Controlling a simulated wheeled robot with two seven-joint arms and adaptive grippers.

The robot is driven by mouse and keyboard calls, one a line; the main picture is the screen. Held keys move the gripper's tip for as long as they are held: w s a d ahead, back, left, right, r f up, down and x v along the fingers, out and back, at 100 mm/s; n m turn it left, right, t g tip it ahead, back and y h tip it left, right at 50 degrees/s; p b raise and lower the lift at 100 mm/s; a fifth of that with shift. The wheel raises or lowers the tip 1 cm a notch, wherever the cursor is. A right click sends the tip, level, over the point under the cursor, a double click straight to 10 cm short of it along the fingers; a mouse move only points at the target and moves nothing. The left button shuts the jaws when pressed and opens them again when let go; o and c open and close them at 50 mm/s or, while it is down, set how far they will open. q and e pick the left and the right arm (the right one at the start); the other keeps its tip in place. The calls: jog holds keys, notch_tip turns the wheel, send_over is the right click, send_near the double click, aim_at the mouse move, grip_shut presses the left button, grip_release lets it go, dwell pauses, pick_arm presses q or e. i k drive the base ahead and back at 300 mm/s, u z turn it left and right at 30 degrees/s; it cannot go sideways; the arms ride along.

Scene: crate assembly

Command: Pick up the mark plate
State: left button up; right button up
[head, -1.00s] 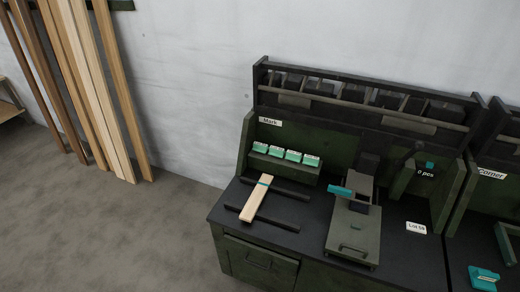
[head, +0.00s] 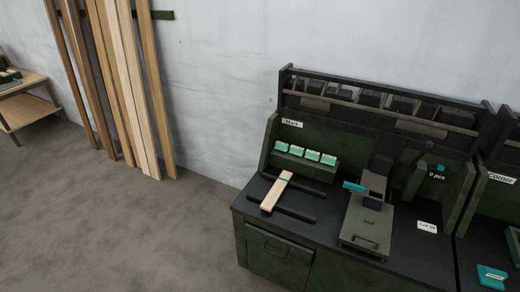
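The mark station (head: 292,122) is a dark green bench with a "Mark" label. Several small teal-and-white plates (head: 296,151) stand in a row on a ledge at its back left; which one is the mark plate I cannot tell. A press-like device (head: 368,218) with a teal handle (head: 354,187) stands right of the board. Neither of my grippers is in view.
A neighbouring bench labelled "Corner" (head: 501,179) stands at the right edge, with a teal part (head: 492,277) on it. Tall wooden boards (head: 125,90) lean on the wall at left. A wooden table (head: 30,103) stands at far left. The floor (head: 120,235) left of the bench is clear.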

aim_at(283, 147)
jog(key=u, duration=1.3)
jog(key=i, duration=3.2)
jog(key=z, duration=3.65)
